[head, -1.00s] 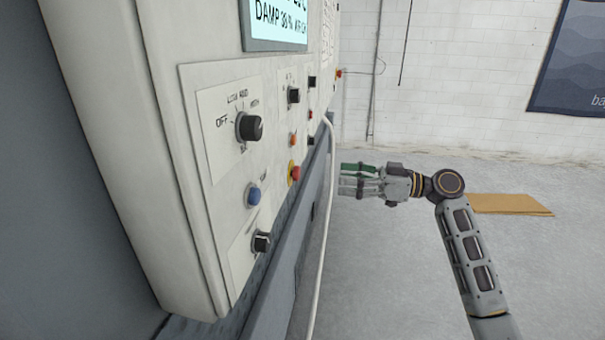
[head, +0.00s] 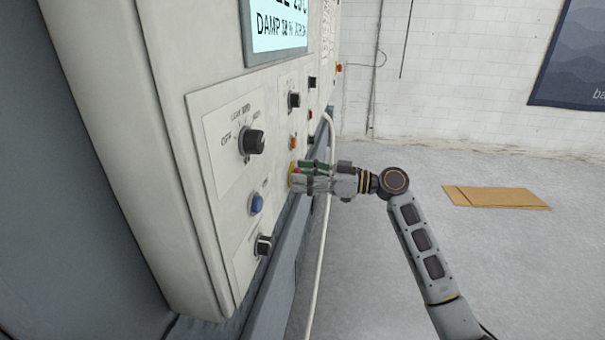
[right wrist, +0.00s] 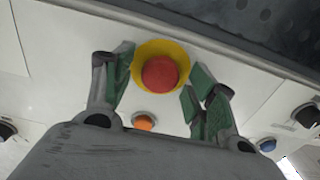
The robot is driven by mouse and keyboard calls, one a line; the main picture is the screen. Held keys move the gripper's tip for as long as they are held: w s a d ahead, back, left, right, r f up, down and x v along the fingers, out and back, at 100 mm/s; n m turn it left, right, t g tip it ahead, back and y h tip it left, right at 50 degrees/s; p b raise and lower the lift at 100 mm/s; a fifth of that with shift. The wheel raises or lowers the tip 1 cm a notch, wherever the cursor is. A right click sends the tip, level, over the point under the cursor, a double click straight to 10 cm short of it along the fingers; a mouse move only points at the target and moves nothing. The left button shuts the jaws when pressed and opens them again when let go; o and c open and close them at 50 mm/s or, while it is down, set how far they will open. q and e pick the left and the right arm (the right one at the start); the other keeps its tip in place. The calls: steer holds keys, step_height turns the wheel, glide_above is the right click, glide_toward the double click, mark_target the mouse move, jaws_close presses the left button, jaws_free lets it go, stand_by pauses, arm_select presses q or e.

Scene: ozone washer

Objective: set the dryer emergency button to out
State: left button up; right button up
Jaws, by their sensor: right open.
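The emergency button is a red mushroom cap (right wrist: 160,73) on a yellow ring (right wrist: 160,50), seen in the right wrist view at upper centre. In the head view only a sliver of its yellow ring (head: 291,174) shows beside my fingers. My right gripper (head: 301,178) is at the panel in front of the button. In the right wrist view my right gripper (right wrist: 160,90) is open, with one green-padded finger on each side of the red cap. I cannot tell whether the pads touch it. My left gripper is not in view.
An orange button (right wrist: 144,122) sits close to the emergency button. The panel also bears a black knob (head: 252,141), a blue button (head: 256,203) and a lower black switch (head: 263,245). A pale hose (head: 321,240) hangs by the panel. The floor at right is clear apart from cardboard (head: 497,197).

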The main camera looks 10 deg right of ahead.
steer(key=shift+a, duration=0.1)
jaws_close()
stand_by(0.5)
